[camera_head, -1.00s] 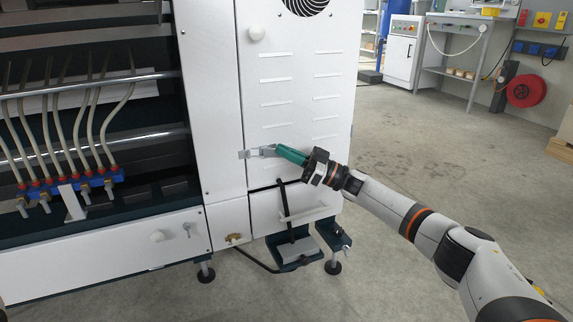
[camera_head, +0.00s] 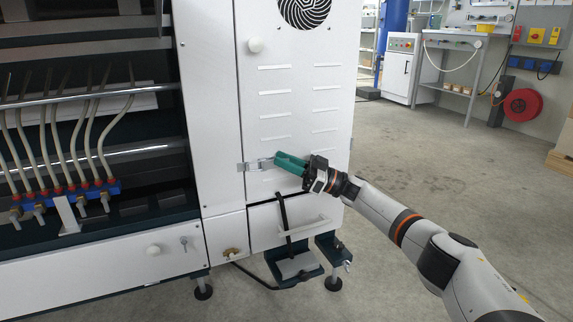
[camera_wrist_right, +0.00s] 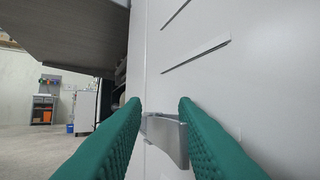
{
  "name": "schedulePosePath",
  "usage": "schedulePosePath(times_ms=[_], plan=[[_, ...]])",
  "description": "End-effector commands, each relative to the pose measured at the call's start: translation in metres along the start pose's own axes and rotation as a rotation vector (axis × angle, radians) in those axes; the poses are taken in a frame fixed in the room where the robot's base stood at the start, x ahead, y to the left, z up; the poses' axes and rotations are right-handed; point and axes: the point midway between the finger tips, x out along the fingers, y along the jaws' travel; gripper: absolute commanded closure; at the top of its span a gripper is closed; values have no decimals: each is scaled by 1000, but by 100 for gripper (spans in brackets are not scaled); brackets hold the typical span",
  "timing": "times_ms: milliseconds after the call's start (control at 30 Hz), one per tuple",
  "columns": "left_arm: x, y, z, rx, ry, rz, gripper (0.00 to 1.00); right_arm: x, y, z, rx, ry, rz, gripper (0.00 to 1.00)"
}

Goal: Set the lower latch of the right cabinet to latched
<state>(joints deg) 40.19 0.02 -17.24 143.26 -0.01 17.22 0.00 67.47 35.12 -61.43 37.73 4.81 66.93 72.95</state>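The lower latch (camera_head: 258,164) is a small metal fitting across the seam between the narrow white panel and the right cabinet door (camera_head: 300,105). My right gripper (camera_head: 279,158) has teal fingers and is at the right end of the latch. In the right wrist view the fingers (camera_wrist_right: 160,104) are apart, one on each side of the grey latch lever (camera_wrist_right: 166,138). I cannot tell whether either finger touches it. The fingers hide part of the lever, and whether the latch is hooked cannot be told. My left gripper is not in view.
Below are a drawer-like panel with a handle (camera_head: 305,229), a black cable and a foot bracket (camera_head: 295,265). Tubes with red fittings (camera_head: 60,190) fill the open machine bay at left. Floor at right is clear.

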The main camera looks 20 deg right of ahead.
Motion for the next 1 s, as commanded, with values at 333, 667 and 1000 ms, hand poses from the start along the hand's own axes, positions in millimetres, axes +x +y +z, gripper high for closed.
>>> schedulePosePath(times_ms=[333, 667, 1000], plan=[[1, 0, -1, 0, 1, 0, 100, -2, 2, -3, 4, 6, 5, 74], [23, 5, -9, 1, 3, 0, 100, -58, 0, -1, 4, 8, 0, 74], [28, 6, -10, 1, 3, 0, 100, -114, 0, -2, 2, 4, 2, 74]])
